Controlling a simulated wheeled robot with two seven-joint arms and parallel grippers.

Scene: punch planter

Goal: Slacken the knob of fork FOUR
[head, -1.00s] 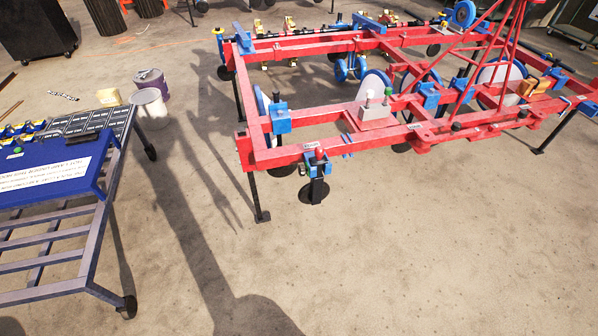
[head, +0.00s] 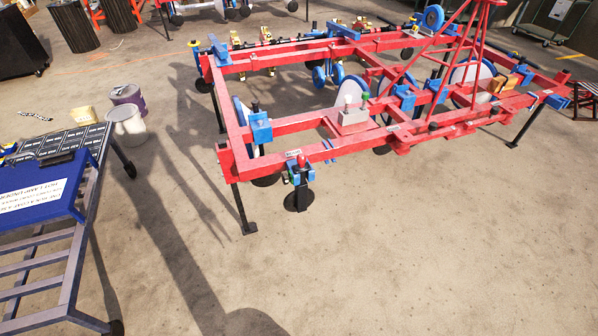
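The planter's red frame (head: 285,128) stands on the floor across the upper middle and right of the head view. A blue and black fork unit with a red-topped knob (head: 301,159) hangs at the frame's near left corner, beside a small white label (head: 293,152). The label is too small to read, so I cannot tell whether this is fork FOUR. Other blue clamp units sit along the frame, one with a black knob (head: 256,107) near the left beam. Neither of my grippers shows in the head view.
A cart with a blue panel (head: 35,190) and slatted lower shelf stands at the left. The floor before the planter is clear.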

